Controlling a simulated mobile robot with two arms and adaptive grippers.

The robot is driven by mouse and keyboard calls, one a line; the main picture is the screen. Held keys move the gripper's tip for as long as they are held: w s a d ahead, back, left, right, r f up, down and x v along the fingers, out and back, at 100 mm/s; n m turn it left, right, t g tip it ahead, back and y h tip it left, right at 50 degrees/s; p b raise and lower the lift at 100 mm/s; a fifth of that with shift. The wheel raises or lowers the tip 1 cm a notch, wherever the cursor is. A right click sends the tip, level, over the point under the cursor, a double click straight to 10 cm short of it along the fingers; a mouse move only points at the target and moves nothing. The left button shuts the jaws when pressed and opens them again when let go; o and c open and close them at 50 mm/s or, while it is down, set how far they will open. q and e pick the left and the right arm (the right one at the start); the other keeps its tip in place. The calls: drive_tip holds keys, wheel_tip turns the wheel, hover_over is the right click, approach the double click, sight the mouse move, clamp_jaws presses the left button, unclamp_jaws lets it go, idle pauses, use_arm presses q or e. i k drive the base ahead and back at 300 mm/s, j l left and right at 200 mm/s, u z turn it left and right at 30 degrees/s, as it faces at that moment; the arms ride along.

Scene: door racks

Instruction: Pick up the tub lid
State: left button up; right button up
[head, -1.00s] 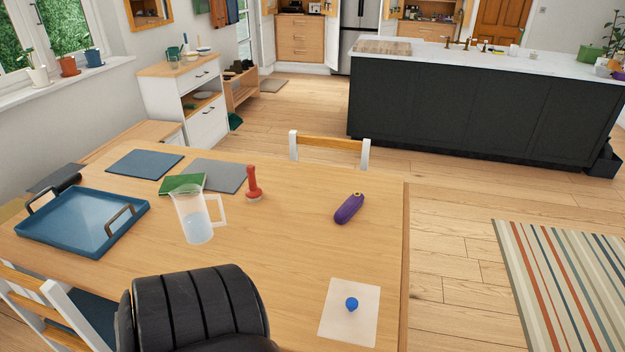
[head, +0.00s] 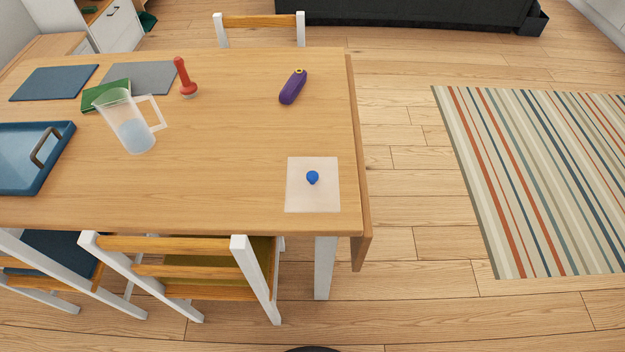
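The tub lid (head: 299,197) looks like a flat, pale, translucent square with a round blue knob (head: 312,176) at its middle. It lies flat on the wooden table (head: 220,165), near the table's front right corner. Nothing touches or covers it. Neither of my grippers shows in the head view, so I cannot see their state.
A purple case (head: 292,87), a red-handled tool (head: 184,78), a clear jug (head: 130,125), a green book (head: 100,98) and a blue tray (head: 40,185) are on the table. A chair (head: 190,262) stands at the front edge. Floor at right is open, with a striped rug (head: 540,170).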

sight(311, 186)
drive_tip(key=j+z, duration=0.2)
drive_tip(key=z, duration=4.3)
drive_tip(key=u, duration=1.9)
drive_tip(key=k+u, duration=0.5)
drive_tip(key=k+j+u, duration=0.25)
drive_tip(key=u, duration=0.25)
